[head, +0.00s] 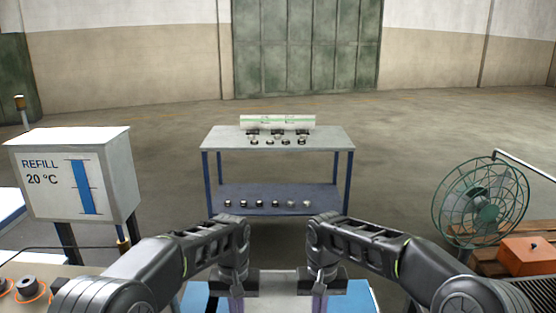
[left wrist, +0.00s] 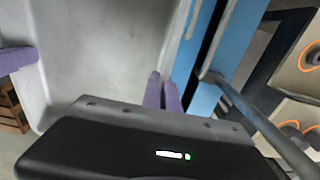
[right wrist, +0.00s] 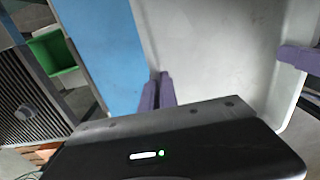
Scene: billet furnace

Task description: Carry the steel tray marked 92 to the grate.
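A grey steel tray (head: 278,282) lies between my two grippers at the bottom of the head view. It shows pale and empty in the left wrist view (left wrist: 100,50) and the right wrist view (right wrist: 210,60). No number 92 is visible on it. My left gripper (head: 236,305) has its purple fingers closed together on the tray's left rim. My right gripper (head: 320,305) has its fingers closed on the right rim. I cannot tell whether the tray touches the blue surface (head: 355,300) below. A dark slatted surface (head: 508,292), possibly the grate, is at the lower right.
A blue-legged table (head: 220,140) with cylinders and small metal parts stands ahead. A white "REFILL 20 °C" box (head: 120,170) is at left, above a bench with orange-ringed parts (head: 30,288). A green fan (head: 482,200) and orange box (head: 527,250) are at right.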

